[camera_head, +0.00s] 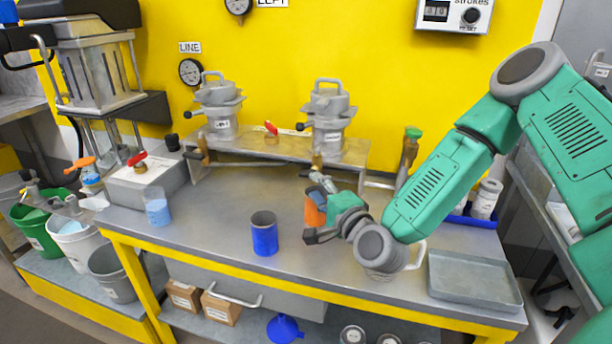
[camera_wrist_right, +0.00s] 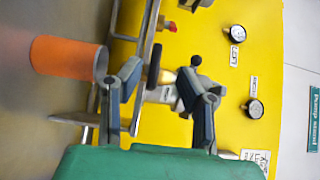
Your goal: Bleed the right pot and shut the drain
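The right pot (camera_head: 328,118), grey with a top handle and a black side knob, stands on the raised shelf. Its drain fitting (camera_head: 317,160) hangs at the shelf's front edge, partly hidden by my gripper. My right gripper (camera_head: 318,208) is low in front of it, beside an orange cup (camera_head: 313,212) that it partly hides. In the wrist view the gripper (camera_wrist_right: 163,88) is open, with nothing held between its fingers; the orange cup (camera_wrist_right: 62,57) lies outside the fingers, to the left. My left gripper is not in view.
The left pot (camera_head: 219,112) stands on the same shelf, with a red-handled valve (camera_head: 271,128) between the pots. A blue cup (camera_head: 264,236), a clear beaker (camera_head: 157,208) and a grey tray (camera_head: 472,280) stand on the bench.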

